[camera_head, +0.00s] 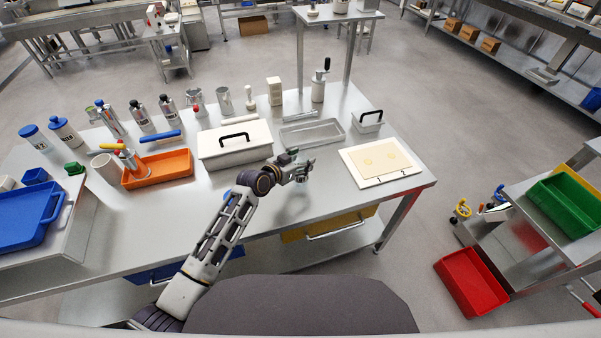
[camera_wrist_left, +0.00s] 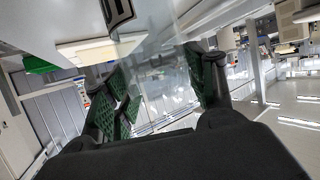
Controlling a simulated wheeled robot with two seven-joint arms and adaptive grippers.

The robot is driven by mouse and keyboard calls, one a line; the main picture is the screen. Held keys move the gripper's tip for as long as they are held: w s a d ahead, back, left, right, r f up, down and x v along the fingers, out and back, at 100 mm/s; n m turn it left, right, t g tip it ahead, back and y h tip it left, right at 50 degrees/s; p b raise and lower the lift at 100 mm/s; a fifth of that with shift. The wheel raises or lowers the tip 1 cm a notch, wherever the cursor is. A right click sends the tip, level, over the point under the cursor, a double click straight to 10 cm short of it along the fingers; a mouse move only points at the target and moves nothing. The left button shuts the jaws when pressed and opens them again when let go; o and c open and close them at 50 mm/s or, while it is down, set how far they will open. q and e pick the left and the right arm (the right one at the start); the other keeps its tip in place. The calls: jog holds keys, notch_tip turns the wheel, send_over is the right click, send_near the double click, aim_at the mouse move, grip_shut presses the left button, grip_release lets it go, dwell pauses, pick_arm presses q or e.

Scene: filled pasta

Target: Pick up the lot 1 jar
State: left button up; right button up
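My left gripper (camera_head: 304,171) is above the table's front middle, far to the right of both jars. The jars are not seen in that view. My right gripper is not in view.
Several metal canisters (camera_head: 140,117) stand right of the jars. An orange tray (camera_head: 160,170), a white lidded box (camera_head: 235,145) and a cream board (camera_head: 383,163) are on the steel table (camera_head: 225,205). A blue tray (camera_head: 28,215) is at the left. The table's front middle is mostly clear.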

pick_arm(q)
jog(key=c, duration=0.7)
jog(key=shift+c, duration=0.8)
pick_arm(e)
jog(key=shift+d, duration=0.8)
pick_arm(q)
jog(key=shift+r, duration=0.1)
notch_tip(320, 180, up, 10)
